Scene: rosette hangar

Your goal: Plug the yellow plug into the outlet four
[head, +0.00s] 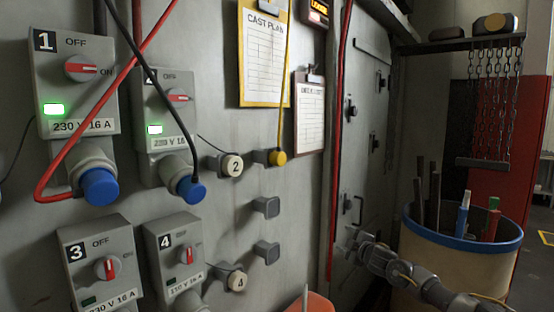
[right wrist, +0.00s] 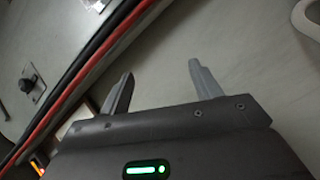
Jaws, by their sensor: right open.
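The yellow plug (head: 278,157) sits at a grey wall holder, with its yellow cable running up from it in front of the cast plan. Outlet four (head: 172,250) is the lower grey box marked 4, its red switch upright; its socket is mostly cut off by the bottom edge. A round cap marked 4 (head: 237,281) is beside it. My right gripper (head: 356,240) is right of and below the yellow plug, well apart from it, before the grey cabinet. In the right wrist view its fingers (right wrist: 158,70) are open with nothing between them. My left gripper is not in view.
Outlet one (head: 75,90) and outlet two (head: 165,120) hold blue plugs with red and black cables crossing the panel. Outlet three (head: 100,262) is at lower left. Empty grey holders (head: 266,207) are below the yellow plug. A blue-rimmed drum (head: 460,250) stands at right.

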